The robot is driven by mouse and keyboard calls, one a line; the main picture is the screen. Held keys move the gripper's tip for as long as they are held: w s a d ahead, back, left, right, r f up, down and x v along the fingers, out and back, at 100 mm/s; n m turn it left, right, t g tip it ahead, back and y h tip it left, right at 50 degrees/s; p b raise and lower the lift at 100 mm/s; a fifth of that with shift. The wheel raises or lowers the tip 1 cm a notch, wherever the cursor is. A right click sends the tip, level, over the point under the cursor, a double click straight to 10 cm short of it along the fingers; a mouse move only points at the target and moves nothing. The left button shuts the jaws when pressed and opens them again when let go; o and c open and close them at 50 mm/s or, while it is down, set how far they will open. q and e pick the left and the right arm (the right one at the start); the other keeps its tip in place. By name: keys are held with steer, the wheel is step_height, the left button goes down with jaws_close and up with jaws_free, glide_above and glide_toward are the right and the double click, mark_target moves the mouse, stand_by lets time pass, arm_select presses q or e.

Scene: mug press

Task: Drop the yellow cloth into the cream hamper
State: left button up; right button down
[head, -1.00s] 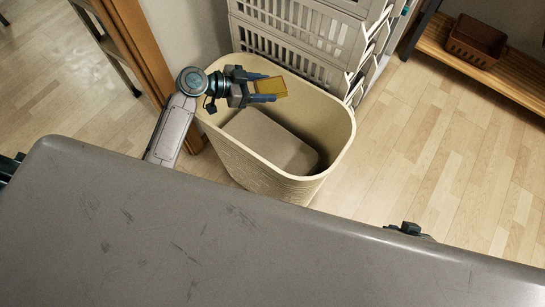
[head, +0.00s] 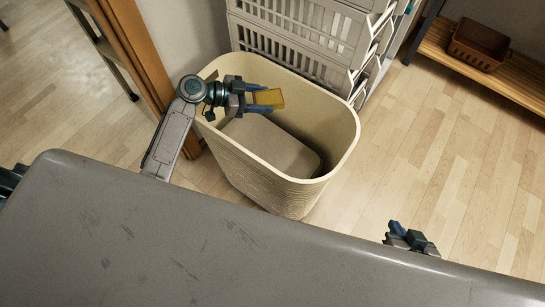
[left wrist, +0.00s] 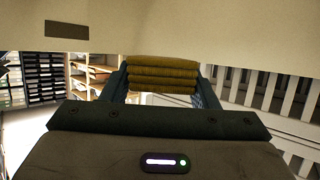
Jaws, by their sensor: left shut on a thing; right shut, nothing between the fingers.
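The folded yellow cloth (head: 269,98) is held between the fingertips of my left gripper (head: 262,99), which is shut on it. In the left wrist view the cloth (left wrist: 162,75) shows as a stack of folded layers between the fingers. The cream hamper (head: 338,150) stands on the floor, open at the top. In the head view the cloth and left gripper lie over its opening. The hamper has a grey-brown surface inside. My right gripper (head: 405,236) shows at the lower right, partly hidden, shut and empty.
A grey slatted crate stack (head: 300,35) stands right behind the hamper. A wooden frame post (head: 135,60) is at its left. A wooden shelf (head: 490,80) with a brown basket (head: 478,45) is at the upper right. Floor to the hamper's right is clear.

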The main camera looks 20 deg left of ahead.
arm_select(q)
steer(key=o, duration=1)
steer(key=shift+o, duration=0.2)
steer(key=shift+r, duration=0.2)
steer(key=r, duration=0.3)
steer(key=shift+s+d+r, duration=0.1)
steer(key=shift+s+r, duration=0.05)
steer(key=shift+s, duration=0.2)
steer(key=s+d, duration=0.2)
steer(key=s, duration=0.5)
steer(key=s+d+r, duration=0.1)
steer(key=s+d, duration=0.1)
steer(key=s, duration=0.5)
steer(key=shift+s+d+r, duration=0.15)
steer(key=shift+s+d, duration=0.1)
steer(key=shift+d, duration=0.15)
steer(key=shift+s, duration=0.1)
